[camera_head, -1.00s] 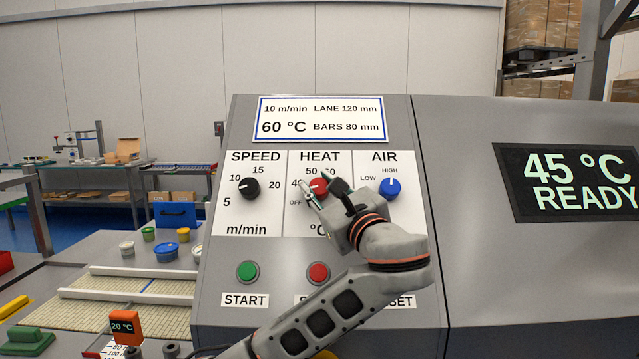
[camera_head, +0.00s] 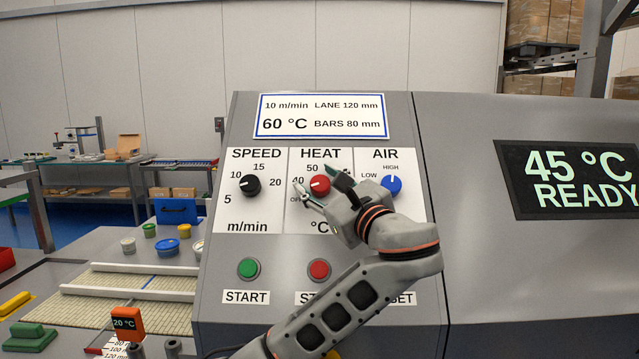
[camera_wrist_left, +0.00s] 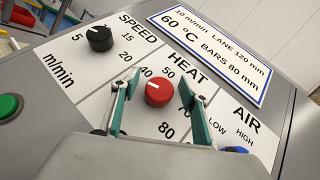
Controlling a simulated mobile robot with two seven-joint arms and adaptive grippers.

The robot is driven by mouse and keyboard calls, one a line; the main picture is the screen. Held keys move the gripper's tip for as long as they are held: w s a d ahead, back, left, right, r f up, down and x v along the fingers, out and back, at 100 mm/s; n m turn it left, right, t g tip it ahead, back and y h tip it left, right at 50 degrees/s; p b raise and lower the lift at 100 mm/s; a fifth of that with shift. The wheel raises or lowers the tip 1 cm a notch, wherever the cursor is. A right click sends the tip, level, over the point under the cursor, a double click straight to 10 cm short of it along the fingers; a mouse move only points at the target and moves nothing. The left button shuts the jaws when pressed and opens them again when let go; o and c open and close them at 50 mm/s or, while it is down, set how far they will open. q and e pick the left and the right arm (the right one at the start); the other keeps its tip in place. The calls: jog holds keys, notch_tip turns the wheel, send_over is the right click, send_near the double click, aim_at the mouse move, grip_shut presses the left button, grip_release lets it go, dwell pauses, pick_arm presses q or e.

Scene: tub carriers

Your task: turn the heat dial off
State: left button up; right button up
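The red heat dial (camera_head: 319,185) is on the white panel under the word HEAT, between the black speed dial and the blue air dial. It also shows in the left wrist view (camera_wrist_left: 159,92). Its white mark points up and left, close to the 40. My left gripper (camera_head: 318,184) is open, with one finger on each side of the dial. In the left wrist view the two fingers (camera_wrist_left: 162,103) stand apart from the dial, with gaps on both sides. The OFF label is partly hidden by a finger. My right gripper is not in view.
The black speed dial (camera_head: 249,186) and blue air dial (camera_head: 391,185) flank the heat dial. A green START button (camera_head: 248,269) and a red button (camera_head: 318,271) sit below. A display (camera_head: 572,181) reads 45 °C READY. My left arm covers the panel's lower right.

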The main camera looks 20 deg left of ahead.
aim_at(319, 182)
pick_arm(q)
notch_tip(319, 182, up, 10)
dwell(0.6)
